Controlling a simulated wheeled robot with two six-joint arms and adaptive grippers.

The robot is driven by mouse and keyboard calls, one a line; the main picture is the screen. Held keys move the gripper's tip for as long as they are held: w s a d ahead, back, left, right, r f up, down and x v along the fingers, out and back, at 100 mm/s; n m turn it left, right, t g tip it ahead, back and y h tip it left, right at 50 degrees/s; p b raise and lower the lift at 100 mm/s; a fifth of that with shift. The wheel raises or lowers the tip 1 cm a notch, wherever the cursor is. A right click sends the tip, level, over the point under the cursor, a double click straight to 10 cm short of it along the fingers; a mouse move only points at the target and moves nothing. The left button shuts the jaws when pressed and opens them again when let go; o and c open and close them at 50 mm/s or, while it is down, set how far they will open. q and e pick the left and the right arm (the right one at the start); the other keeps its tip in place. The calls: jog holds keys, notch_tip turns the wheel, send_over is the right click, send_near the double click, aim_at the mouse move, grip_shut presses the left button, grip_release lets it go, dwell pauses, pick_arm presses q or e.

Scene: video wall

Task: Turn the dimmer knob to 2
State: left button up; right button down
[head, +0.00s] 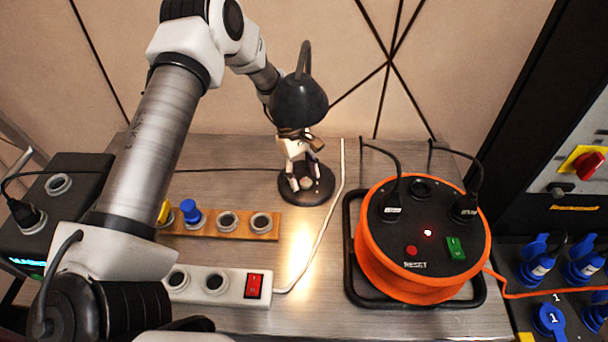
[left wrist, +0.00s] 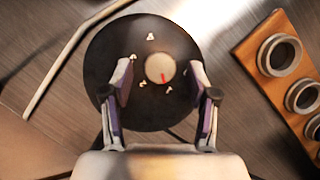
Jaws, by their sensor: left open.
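The dimmer knob (left wrist: 160,68) is a pale round dial on a black round base (left wrist: 120,40) in the left wrist view. Its red mark points down and slightly right, towards one of several small white marks around it, too blurred to read. The base (head: 325,189) also shows in the head view, under a black lamp shade (head: 299,102). My left gripper (head: 304,181) is open above the base, pointing down. In the left wrist view its fingers (left wrist: 161,80) stand on either side of the knob, with gaps. I cannot tell their height above it. My right gripper is not in view.
An orange cable reel (head: 400,282) stands to the right on the metal table. A wooden strip with sockets (head: 252,236) and a white power strip (head: 232,296) with a red switch lie at front left. A white cable runs right of the base.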

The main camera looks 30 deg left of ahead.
pick_arm(q)
jog(key=v, duration=1.2)
jog(key=shift+f, duration=0.1)
